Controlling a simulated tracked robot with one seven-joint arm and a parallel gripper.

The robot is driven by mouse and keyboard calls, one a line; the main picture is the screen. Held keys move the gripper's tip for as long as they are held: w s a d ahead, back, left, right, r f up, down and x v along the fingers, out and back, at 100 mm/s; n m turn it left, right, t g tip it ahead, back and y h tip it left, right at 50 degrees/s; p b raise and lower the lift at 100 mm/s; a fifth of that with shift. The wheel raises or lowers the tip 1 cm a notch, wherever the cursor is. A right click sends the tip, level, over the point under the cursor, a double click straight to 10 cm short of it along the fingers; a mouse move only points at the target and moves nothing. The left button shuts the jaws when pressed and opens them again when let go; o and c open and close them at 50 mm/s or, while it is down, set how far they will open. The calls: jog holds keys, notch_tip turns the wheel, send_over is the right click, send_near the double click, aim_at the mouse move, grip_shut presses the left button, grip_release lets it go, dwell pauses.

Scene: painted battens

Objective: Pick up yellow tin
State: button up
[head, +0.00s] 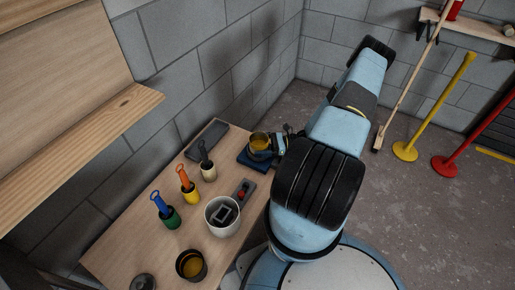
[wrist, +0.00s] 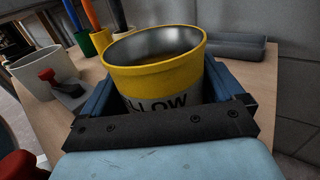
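The yellow tin (wrist: 150,80) is an open round can with a yellow upper band and a pale label ending in "LOW". The tin's lower part is hidden behind my gripper's dark crossbar.
The wooden table (head: 135,227) holds green (head: 170,217), yellow (head: 191,194) and cream (head: 208,172) pots with brushes, a white bucket (head: 222,226), a dark tin (head: 191,265) and a red-knobbed tool (head: 243,191). A grey flat case (head: 208,138) lies near the block wall.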

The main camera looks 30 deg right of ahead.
jog(key=c, duration=0.9)
jog(key=shift+c, duration=0.2)
jog(key=shift+r, duration=0.2)
